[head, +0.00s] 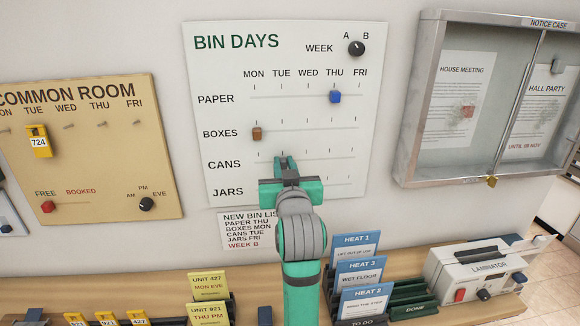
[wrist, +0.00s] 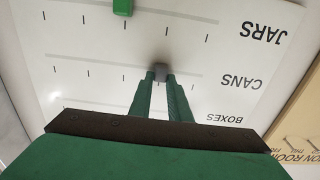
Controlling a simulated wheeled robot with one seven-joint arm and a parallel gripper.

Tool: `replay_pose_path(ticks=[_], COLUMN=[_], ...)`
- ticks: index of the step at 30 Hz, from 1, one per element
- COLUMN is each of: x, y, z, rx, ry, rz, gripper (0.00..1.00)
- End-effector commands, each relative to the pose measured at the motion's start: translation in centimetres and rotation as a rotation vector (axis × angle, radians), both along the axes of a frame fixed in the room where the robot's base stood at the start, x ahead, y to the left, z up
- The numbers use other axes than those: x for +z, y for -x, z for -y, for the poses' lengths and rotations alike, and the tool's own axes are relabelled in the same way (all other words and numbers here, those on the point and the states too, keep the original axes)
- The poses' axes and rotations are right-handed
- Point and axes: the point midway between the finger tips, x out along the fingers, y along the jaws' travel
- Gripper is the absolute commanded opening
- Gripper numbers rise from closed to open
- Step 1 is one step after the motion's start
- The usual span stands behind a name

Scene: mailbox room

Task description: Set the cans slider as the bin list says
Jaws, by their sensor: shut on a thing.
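The bin days board (head: 230,70) hangs on the wall, with rows for paper, boxes, cans and jars. The bin list (head: 245,229), partly hidden by my arm, reads paper Thu, boxes Mon, cans Tue, jars Fri, week B. My gripper (head: 285,164) is at the cans row. In the wrist view, which shows the board upside down, its fingers (wrist: 160,78) are shut on the grey cans slider (wrist: 161,69). The slider is near the Tuesday tick. My gripper hides it in the head view.
The paper slider (head: 335,97) is at Thursday and the boxes slider (head: 257,134) at Monday. The green jars slider (wrist: 122,7) shows in the wrist view. The week knob (head: 356,48) is at top right. Signs and a laminator (head: 475,272) stand on the shelf below.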

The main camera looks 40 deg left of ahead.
Motion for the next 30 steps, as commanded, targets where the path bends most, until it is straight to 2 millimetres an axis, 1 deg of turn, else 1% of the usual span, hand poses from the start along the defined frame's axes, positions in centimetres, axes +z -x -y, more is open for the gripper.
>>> replay_pose_path(ticks=[7, 8, 9, 10, 18, 22, 26, 30], x=[0.1, 0.1, 0.1, 0.1, 0.0, 0.0, 0.0, 0.1], y=[0.1, 0.1, 0.1, 0.1, 0.1, 0.4, 1.7, 3.7], z=[0.0, 0.0, 0.0, 0.0, 0.0, 0.5, 1.8, 3.6], rx=[0.001, 0.001, 0.001, 0.001, 0.000, -0.002, -0.002, -0.002], ry=[-0.002, -0.002, -0.002, -0.001, -0.001, -0.001, -0.001, -0.002], rz=[0.002, 0.002, 0.002, 0.001, 0.001, 0.001, 0.002, 0.004], gripper=[0.00, 0.21, 0.31, 0.36, 0.36, 0.36, 0.36, 0.36])
